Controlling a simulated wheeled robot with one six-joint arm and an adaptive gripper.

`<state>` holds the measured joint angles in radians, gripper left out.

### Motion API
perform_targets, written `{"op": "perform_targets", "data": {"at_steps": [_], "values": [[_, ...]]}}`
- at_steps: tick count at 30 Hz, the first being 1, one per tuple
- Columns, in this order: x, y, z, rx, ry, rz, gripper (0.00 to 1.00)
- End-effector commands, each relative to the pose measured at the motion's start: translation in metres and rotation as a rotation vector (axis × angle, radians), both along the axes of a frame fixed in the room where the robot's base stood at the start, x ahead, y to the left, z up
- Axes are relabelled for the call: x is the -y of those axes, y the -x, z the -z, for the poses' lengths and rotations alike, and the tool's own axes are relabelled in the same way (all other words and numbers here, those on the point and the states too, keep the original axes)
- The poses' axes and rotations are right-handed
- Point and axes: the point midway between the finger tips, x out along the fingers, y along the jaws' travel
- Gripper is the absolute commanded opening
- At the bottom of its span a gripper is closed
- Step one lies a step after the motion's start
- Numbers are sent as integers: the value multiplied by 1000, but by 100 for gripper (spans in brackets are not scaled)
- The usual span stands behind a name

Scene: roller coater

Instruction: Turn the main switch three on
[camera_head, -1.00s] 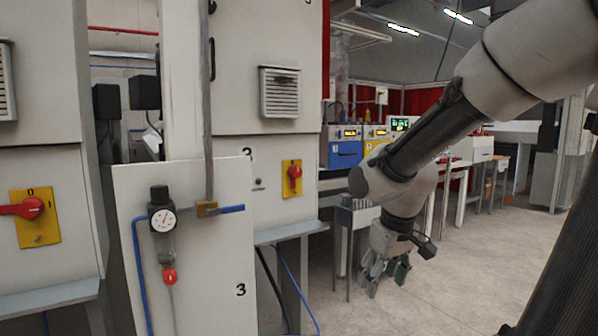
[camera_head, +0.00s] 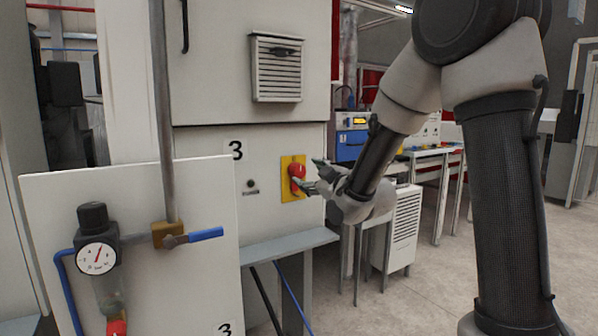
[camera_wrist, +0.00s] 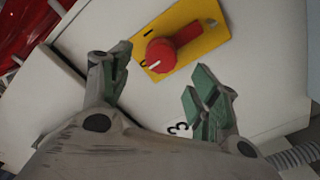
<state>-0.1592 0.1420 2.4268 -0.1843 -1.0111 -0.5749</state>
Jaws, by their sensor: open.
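Main switch three is a red rotary handle (camera_head: 297,174) on a yellow plate (camera_head: 288,196), on the pale cabinet marked 3 (camera_head: 236,150). Its handle looks about upright in the head view. My gripper (camera_head: 316,176) is open at the right of the switch, with its fingertips close to it. In the wrist view, the red handle (camera_wrist: 168,54) lies along the yellow plate (camera_wrist: 209,43) beyond my open gripper (camera_wrist: 172,72), with nothing between the fingers. Whether a finger touches the handle cannot be told.
A grey ledge (camera_head: 290,246) juts out below the switch. A white panel (camera_head: 150,285) with a pressure gauge (camera_head: 97,257) and a blue valve lever (camera_head: 206,235) stands at the front left. A vent (camera_head: 277,68) is above the switch. The floor at the right has free room.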

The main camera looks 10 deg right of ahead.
Motion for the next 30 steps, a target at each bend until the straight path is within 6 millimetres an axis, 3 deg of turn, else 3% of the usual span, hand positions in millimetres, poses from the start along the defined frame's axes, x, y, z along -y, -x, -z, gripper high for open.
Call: {"op": "perform_targets", "data": {"at_steps": [12, 23, 26, 30], "values": [[-19, -60, 1, -4, 1, 1, 61], [-22, -69, 1, -6, 1, 1, 61], [-22, -69, 1, -6, 1, 1, 49], [-22, -69, 1, -6, 1, 1, 23]]}}
